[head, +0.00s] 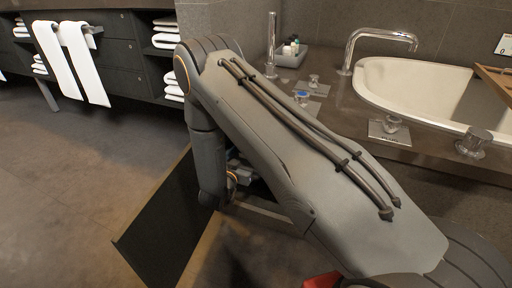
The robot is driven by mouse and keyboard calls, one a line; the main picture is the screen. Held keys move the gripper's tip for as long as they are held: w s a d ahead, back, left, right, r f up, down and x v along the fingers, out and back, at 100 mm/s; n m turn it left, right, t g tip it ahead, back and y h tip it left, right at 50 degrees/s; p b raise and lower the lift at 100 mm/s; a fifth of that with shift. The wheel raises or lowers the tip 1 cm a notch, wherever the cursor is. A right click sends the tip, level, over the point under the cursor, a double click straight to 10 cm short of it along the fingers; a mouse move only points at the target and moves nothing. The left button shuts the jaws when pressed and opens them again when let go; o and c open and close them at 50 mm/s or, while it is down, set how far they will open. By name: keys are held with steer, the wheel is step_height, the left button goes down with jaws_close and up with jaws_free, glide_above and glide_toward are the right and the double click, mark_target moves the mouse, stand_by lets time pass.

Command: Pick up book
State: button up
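No book can be made out for certain in the head view. A small red piece (322,281) shows at the bottom edge beside my arm, too cut off to tell what it is. My grey arm crosses the middle of the view and bends down on its left side. My gripper cannot be seen; the lower end of the arm is by a dark opening under the counter, and my arm hides much of that area.
A dark flat panel (165,222) stands out over the floor, left of the opening. A bathtub or basin (385,75) with a chrome faucet (380,36) and knobs is at right. A tray (291,57) holds small bottles. Shelves with towels (57,60) stand at back left. Floor (85,165) at left is clear.

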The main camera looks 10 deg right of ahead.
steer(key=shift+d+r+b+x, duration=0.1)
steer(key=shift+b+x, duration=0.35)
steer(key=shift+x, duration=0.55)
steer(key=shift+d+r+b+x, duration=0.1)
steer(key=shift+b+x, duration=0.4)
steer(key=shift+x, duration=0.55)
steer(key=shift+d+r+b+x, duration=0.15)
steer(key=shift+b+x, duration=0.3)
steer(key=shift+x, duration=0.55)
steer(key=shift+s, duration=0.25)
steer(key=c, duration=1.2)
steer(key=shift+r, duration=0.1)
